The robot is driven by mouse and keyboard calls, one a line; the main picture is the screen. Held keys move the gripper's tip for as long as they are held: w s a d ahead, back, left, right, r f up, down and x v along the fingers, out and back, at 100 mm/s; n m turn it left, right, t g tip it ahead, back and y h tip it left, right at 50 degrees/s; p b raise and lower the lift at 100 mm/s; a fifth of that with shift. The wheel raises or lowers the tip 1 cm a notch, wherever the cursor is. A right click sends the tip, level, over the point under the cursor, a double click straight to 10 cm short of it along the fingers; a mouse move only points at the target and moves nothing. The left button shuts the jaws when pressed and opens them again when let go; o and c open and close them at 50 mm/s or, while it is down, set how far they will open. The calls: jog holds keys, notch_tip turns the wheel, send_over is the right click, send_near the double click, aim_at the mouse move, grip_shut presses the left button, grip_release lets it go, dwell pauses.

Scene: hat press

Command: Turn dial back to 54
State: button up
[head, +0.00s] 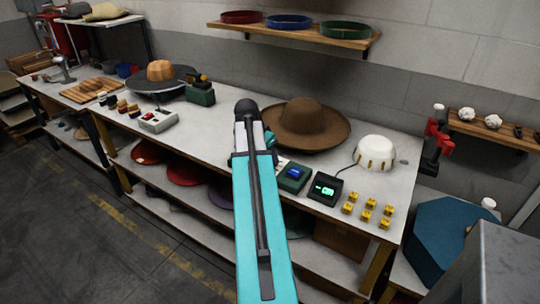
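I cannot make out a dial clearly. A grey box with small controls (158,120) lies farther left on the bench. My teal arm reaches up from the bottom middle over the bench. My gripper does not show; the arm link hides what is behind it.
A shelf (290,34) hangs above. A blue block (445,240) stands at right.

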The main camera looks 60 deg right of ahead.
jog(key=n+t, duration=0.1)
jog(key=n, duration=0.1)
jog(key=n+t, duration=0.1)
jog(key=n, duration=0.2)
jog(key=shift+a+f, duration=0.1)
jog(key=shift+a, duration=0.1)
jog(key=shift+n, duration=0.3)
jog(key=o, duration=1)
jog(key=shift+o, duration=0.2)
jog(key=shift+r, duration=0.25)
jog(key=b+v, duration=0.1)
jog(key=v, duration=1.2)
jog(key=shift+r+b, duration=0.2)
jog(key=shift+b, duration=0.15)
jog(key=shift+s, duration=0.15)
